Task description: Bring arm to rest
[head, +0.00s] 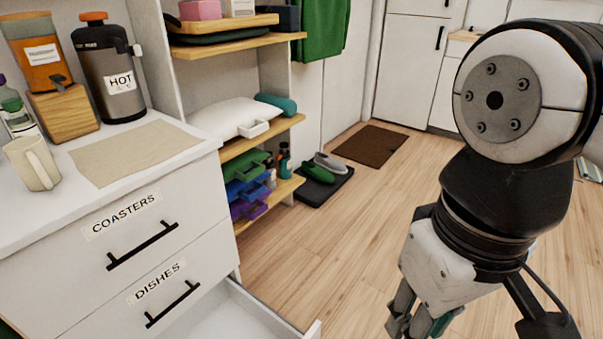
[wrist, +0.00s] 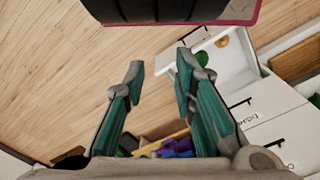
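My arm is folded on the right side of the head view, with my gripper (head: 420,322) pointing down over the wood floor at the bottom edge. Its fingertips are cut off there. In the wrist view my gripper (wrist: 160,68) shows two teal and grey fingers apart, with bare floor between them and nothing held.
A white cabinet has drawers labelled COASTERS (head: 121,213) and DISHES (head: 156,281). A lower drawer (head: 240,318) stands open; the wrist view shows a green item in it. A mug (head: 32,163) stands on top. Shelves (head: 262,137) stand behind; floor (head: 330,240) is clear.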

